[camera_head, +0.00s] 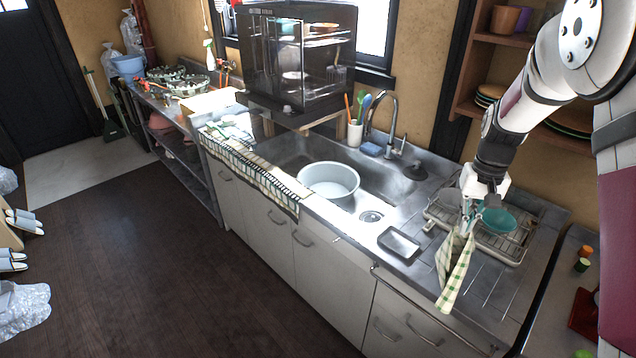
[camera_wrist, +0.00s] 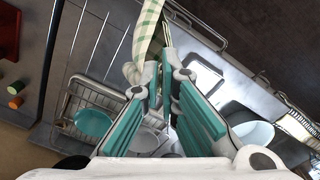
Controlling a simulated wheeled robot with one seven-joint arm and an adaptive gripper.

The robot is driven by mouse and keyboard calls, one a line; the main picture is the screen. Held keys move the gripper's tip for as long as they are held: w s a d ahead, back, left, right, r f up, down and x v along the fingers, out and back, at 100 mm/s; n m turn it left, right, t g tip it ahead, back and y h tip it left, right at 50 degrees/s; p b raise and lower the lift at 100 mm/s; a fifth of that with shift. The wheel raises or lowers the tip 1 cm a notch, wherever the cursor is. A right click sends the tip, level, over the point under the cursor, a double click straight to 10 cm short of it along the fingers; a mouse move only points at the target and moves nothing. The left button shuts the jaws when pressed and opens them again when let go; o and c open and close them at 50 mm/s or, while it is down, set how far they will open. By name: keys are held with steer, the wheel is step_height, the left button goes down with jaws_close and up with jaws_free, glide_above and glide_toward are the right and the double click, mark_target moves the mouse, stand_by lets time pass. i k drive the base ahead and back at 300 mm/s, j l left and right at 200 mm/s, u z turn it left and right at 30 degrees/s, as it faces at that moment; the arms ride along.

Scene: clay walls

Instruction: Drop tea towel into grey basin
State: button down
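The tea towel (camera_head: 456,268), green and white checked, hangs from my gripper (camera_head: 467,226) over the right part of the steel counter. In the wrist view the towel (camera_wrist: 147,38) is pinched at the tips of my gripper (camera_wrist: 163,72), whose fingers are close together. The grey basin (camera_head: 329,183), round and pale, sits in the sink to the left of my gripper. It shows partly at the right of the wrist view (camera_wrist: 252,134), beyond the fingers. The part of the basin floor that I see looks empty.
A dish rack (camera_head: 508,246) with a teal bowl (camera_head: 497,220) stands close behind my gripper. A tall tap (camera_head: 393,112) rises behind the sink. A small metal tray (camera_head: 399,243) lies between towel and basin. A checked cloth (camera_head: 262,175) drapes over the counter's front edge.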

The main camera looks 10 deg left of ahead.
mark_target(337, 182)
steer(key=i+j+z, duration=0.1)
steer(key=j, duration=0.6)
steer(key=i+j+z, duration=0.1)
steer(key=j, duration=1.25)
steer(key=i+j, duration=0.15)
steer(key=j, duration=0.2)
steer(key=i+j+z, duration=0.1)
steer(key=j, duration=0.2)
steer(key=i+j+z, duration=0.1)
steer(key=j, duration=0.25)
steer(key=i+j, duration=0.35)
steer(key=i, duration=0.5)
